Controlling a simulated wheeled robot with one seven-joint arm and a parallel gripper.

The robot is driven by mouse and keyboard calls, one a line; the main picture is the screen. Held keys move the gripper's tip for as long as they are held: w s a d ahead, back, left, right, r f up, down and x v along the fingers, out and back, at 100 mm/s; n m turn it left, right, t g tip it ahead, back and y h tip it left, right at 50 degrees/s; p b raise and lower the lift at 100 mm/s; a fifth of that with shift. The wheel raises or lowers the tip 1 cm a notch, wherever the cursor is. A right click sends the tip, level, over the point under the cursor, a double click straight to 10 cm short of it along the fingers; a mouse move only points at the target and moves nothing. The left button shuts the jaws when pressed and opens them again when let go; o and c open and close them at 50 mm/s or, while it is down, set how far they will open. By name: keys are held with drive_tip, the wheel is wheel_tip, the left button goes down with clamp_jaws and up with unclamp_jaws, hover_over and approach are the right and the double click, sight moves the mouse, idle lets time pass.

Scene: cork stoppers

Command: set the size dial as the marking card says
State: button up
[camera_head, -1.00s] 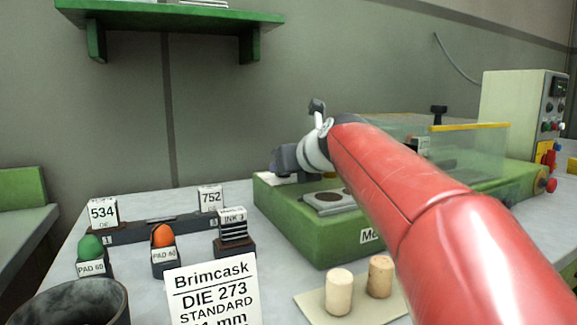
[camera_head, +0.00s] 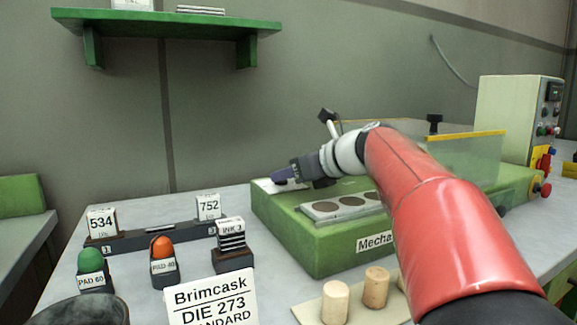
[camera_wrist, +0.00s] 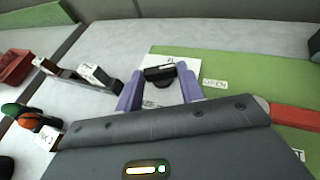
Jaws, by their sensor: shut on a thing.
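The size dial is a black knob (camera_wrist: 160,73) on a white plate (camera_wrist: 182,65) at the left end of the green machine (camera_head: 290,230). The plate also shows in the head view (camera_head: 264,187). My gripper (camera_head: 281,178) is over that plate, its purple fingers (camera_wrist: 160,86) on either side of the knob and shut on it. In the head view the gripper hides the knob. The plate's marks are too small to read. The white marking card (camera_head: 212,300) stands in front, reading "Brimcask DIE 273 STANDARD"; its lower part is cut off.
Two corks (camera_head: 335,302) stand on a tan mat (camera_head: 305,313) before the machine. Ink pads (camera_head: 90,262), an ink block (camera_head: 232,245) and a die rack (camera_head: 150,232) stand to the left. A clear guard (camera_head: 465,160) covers the machine's right part.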

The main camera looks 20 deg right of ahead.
drive_tip(key=shift+w+d+n+g+y+p, duration=0.1)
drive_tip(key=shift+n+g+y+p, duration=0.2)
drive_tip(key=shift+n+y+p, duration=0.25)
drive_tip(key=o, duration=1)
drive_tip(key=shift+v, duration=3.95)
drive_tip(key=shift+c, duration=0.3)
